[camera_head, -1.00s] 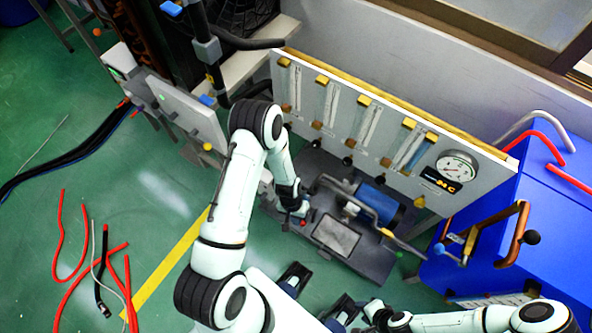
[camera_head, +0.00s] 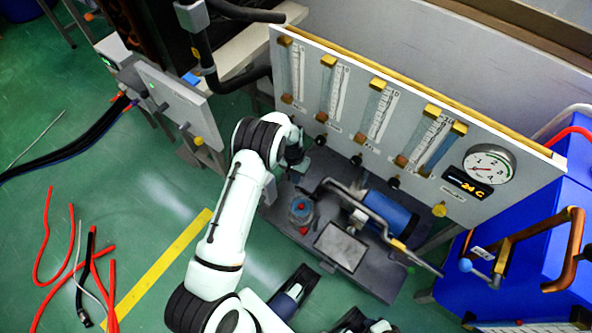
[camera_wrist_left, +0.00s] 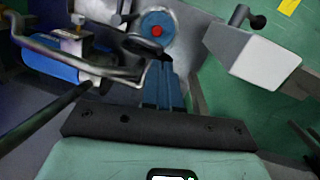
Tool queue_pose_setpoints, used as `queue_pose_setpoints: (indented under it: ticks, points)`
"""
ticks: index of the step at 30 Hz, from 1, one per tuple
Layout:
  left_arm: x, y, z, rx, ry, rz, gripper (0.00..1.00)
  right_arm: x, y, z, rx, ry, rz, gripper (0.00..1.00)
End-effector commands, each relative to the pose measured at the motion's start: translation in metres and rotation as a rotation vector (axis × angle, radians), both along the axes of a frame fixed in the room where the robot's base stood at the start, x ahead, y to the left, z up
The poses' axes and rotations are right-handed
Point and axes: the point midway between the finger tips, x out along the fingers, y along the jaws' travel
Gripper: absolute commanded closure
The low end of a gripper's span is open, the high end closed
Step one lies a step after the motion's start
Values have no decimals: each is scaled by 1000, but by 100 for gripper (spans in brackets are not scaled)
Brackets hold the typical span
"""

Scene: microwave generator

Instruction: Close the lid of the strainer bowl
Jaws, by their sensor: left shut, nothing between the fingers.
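The strainer bowl (camera_head: 301,210) is a small round blue-grey cup with a red spot, on the dark base plate in front of the panel. In the left wrist view it shows as a blue disc with a red centre (camera_wrist_left: 157,31). I cannot tell how far its lid is open. My left gripper (camera_head: 293,168) is above and behind the bowl in the head view, its fingers partly hidden by the wrist. In the left wrist view its blue fingers (camera_wrist_left: 167,85) are shut, empty and point toward the bowl.
A blue cylinder (camera_head: 389,214) with a bent grey pipe and a dark square plate (camera_head: 340,247) stand right of the bowl. Behind is the panel with flow tubes and a gauge (camera_head: 489,164). A blue cabinet (camera_head: 520,240) is at right. Red hoses lie on the floor at left.

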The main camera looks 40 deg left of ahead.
Motion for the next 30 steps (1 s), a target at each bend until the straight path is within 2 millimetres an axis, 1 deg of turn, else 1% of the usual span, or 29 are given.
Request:
queue_pose_setpoints:
  ticks: [1, 3, 7, 20, 30]
  points:
    - [-1, -1, -9, -1, 3, 0, 100, 2, -1, -3, -3, -6, -3, 64]
    - [-1, -2, -17, 1, 0, 0, 100, 5, -2, -5, -6, -12, -5, 64]
    - [-2, -3, -24, 0, 0, 0, 100, 7, -4, -6, -9, -20, -8, 64]
    - [-2, -4, -26, 1, -3, 0, 100, 8, -4, -6, -10, -21, -9, 64]
    - [-4, -4, -29, 6, -61, 1, 100, 7, -4, -5, -9, -19, -8, 64]
